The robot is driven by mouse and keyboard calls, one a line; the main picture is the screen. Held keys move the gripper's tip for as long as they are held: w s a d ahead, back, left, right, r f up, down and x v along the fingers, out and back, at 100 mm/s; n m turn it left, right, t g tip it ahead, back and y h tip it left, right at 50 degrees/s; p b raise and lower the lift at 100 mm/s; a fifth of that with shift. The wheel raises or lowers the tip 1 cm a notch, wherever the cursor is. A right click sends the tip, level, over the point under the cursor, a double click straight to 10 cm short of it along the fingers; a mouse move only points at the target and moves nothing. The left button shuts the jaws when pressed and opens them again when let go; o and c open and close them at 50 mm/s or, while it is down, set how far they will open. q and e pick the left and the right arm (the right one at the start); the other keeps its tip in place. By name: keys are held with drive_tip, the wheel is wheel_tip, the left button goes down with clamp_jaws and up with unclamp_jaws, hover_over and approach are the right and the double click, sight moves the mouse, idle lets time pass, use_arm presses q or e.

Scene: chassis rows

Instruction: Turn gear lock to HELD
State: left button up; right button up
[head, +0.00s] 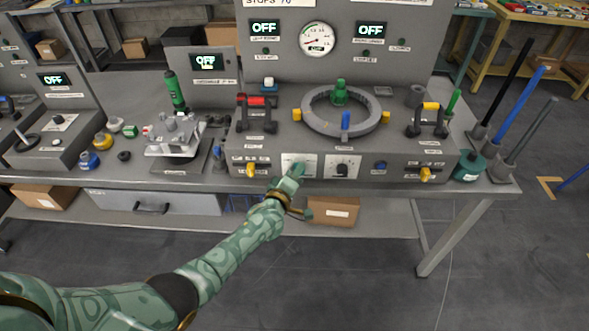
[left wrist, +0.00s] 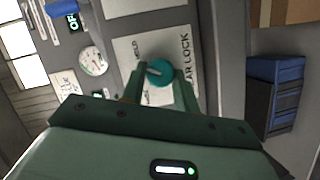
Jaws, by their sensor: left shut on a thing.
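The gear lock is a round teal knob (left wrist: 160,73) on a white plate in the left wrist view. The plate reads "...AR LOCK" on the right, partly hidden, and "HELD" at upper left. A pale pointer mark on the knob points to the picture's left; I cannot tell whether it lines up with HELD. My left gripper (head: 293,176) is shut on the knob, a finger on each side. In the head view its white plate (head: 305,158) shows on the front of the grey console, with the knob hidden by my gripper. My right gripper is not in view.
A similar white plate with a black knob (head: 342,168) sits just right of the gear lock. A grey ring (head: 376,122) stands above. A box (head: 334,212) lies on the shelf below.

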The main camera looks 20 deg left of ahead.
use_arm(q)
drive_tip(key=shift+d+m+g+y+p, duration=0.15)
drive_tip(key=shift+m+g+y+p, duration=0.3)
drive_tip(key=shift+m+p, duration=0.75)
drive_tip(key=o, duration=1)
